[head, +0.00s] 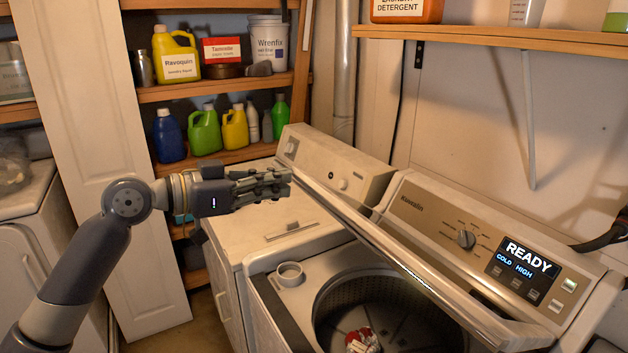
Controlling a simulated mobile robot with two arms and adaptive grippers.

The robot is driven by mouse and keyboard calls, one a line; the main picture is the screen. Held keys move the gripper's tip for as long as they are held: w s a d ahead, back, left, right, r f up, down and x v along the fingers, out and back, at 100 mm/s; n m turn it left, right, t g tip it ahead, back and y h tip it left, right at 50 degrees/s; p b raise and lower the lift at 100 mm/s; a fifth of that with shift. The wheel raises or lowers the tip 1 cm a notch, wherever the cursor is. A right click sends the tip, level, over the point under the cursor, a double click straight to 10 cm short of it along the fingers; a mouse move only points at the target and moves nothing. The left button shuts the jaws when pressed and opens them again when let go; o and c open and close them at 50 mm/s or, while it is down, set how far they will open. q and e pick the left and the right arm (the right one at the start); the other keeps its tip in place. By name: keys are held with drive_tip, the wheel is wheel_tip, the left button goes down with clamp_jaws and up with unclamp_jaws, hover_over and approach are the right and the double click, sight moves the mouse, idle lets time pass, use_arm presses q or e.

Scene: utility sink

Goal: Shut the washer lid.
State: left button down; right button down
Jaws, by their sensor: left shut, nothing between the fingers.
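The washer (262,277) stands at the lower right with its tub open to view. Its lid (405,262) is raised and seen nearly edge-on, as a thin bar slanting from the upper left to the lower right across the tub opening and control panel. My left gripper (288,183) is shut and empty, with its fingertips at the lid's upper left corner. I cannot tell whether they touch it. A red and white item (362,340) lies in the drum. My right gripper is not in view.
Another white machine (270,228) stands left of the washer. The washer's panel (480,235) reads READY, COLD, HIGH. Shelves at the back hold bottles, including a yellow jug (176,55), and a white bucket (267,42). A wooden shelf (500,38) hangs above the washer.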

use_arm(q)
wheel_tip(320, 180, up, 3)
drive_tip(key=p, duration=0.5)
hover_over(319, 197)
drive_tip(key=shift+f+h, duration=0.25)
drive_tip(key=shift+h, duration=0.05)
drive_tip(key=shift+w+d+f+p, duration=0.25)
drive_tip(key=shift+w+f+p, duration=0.1)
drive_tip(key=shift+f, duration=0.2)
drive_tip(key=f, duration=0.1)
drive_tip(key=a+f+p, duration=0.1)
drive_tip(key=s+f, duration=0.1)
drive_tip(key=shift+s+a+f, duration=0.1)
drive_tip(key=shift+a+f, duration=0.05)
drive_tip(key=shift+a, duration=0.15)
drive_tip(key=shift+d, duration=0.15)
drive_tip(key=shift+f, duration=0.1)
